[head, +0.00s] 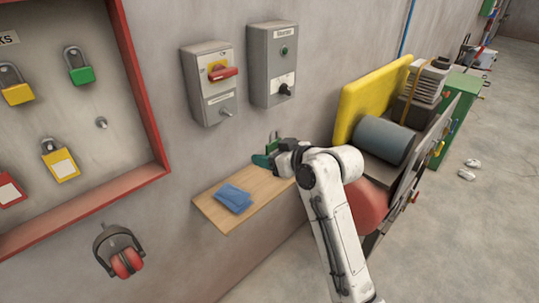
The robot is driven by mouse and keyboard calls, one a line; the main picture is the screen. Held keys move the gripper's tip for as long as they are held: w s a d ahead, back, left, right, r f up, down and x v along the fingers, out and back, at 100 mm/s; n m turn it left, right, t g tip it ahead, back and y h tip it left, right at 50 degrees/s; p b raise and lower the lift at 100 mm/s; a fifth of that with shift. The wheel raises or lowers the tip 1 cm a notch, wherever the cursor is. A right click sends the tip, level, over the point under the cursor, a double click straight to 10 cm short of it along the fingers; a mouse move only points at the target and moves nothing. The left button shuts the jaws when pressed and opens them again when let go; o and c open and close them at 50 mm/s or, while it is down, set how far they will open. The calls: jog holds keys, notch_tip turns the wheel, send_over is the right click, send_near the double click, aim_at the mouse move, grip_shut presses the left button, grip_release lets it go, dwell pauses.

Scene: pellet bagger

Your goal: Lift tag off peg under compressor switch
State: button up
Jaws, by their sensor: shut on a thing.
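The grey switch box with a red handle on a yellow plate (209,84) is on the wall. A short metal peg (227,112) sticks out at its lower part, and no tag shows on it. To its right is a grey box with a green button and a black knob (272,65); its label is too small to read. My gripper (268,156) is below these boxes, above the wooden shelf. It is shut on a small green thing with a grey loop on top (273,144), which looks like a padlock. The arm partly hides it. I cannot make out a tag in the grip.
The wooden shelf (215,210) holds a folded blue cloth (233,198). A red-framed board (110,120) with several padlocks hangs at left, with red ear defenders (120,251) below. Machinery with a yellow guard (365,98) stands at right.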

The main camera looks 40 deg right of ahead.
jog(key=s, duration=1)
jog(key=shift+d+p, duration=0.2)
jog(key=shift+p, duration=0.15)
dwell(1.1)
dwell(0.5)
jog(key=w+a+f+b, duration=0.1)
jog(key=a+f+b, duration=0.35)
jog(key=f, duration=1.25)
jog(key=s+a+f+b, duration=0.1)
jog(key=s+a+f, duration=0.2)
jog(key=a+f, duration=1.1)
jog(key=shift+a, duration=0.85)
